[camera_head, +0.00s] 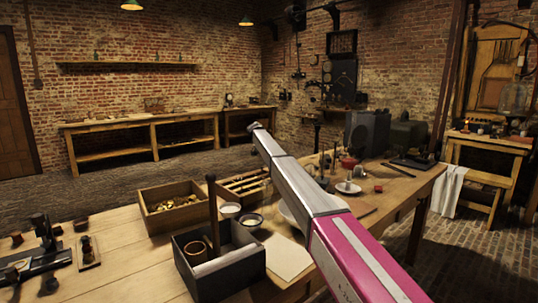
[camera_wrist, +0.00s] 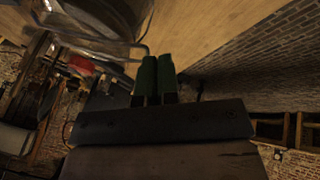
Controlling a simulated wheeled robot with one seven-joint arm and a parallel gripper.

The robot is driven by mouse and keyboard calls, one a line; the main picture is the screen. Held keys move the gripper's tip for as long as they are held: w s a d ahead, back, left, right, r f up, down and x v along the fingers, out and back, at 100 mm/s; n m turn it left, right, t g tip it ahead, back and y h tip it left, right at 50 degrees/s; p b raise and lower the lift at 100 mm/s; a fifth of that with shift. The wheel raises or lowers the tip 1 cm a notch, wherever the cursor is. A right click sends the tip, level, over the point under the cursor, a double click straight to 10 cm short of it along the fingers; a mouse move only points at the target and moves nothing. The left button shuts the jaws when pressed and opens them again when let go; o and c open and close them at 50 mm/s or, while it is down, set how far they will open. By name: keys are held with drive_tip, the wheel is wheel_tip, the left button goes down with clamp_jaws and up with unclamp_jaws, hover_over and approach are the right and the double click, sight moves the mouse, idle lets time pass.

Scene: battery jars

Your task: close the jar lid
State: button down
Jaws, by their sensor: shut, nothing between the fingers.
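In the wrist view, my gripper (camera_wrist: 157,60) shows as two green fingers side by side, shut with nothing between them. A clear glass vessel with a curved metal wire, probably the jar (camera_wrist: 95,22), fills the upper left, cut off by the frame edge. The wire passes close to the fingertips; I cannot tell whether they touch. The lid cannot be made out clearly, nor its position. In the head view, my arm reaches across the wooden table, and neither my gripper nor that jar can be made out there.
A white saucer (camera_head: 348,187) and dark equipment stand beyond my arm. A side bench (camera_head: 490,142) stands at the right.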

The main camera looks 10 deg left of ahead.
drive_tip(key=shift+f, duration=0.6)
drive_tip(key=shift+r, duration=0.1)
